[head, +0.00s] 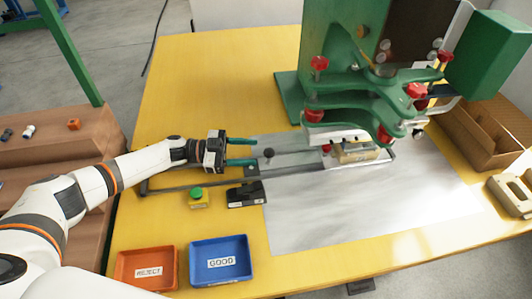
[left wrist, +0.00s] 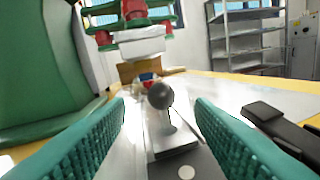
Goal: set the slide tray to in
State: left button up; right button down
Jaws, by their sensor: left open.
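The slide tray (head: 295,161) is a grey plate on a long rail that runs across the yellow table under the green press (head: 345,80). Its right part, bearing a tan workpiece (head: 355,153), lies beneath the press head. A dark ball knob (head: 268,153) stands on the tray's left end; it also shows in the left wrist view (left wrist: 160,95). My left gripper (head: 256,152) is open, with its green fingers pointing right at the knob. In the left wrist view the knob appears between the fingers, a little ahead of the tips. My right gripper is out of view.
A green push button (head: 197,195) and a black box (head: 247,194) stand in front of the rail. An orange REJECT tray (head: 128,272) and a blue GOOD tray (head: 215,279) lie at the front. A wooden box (head: 475,130) stands at right.

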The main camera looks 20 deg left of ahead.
pick_arm(q)
jog(key=shift+v, duration=1.65)
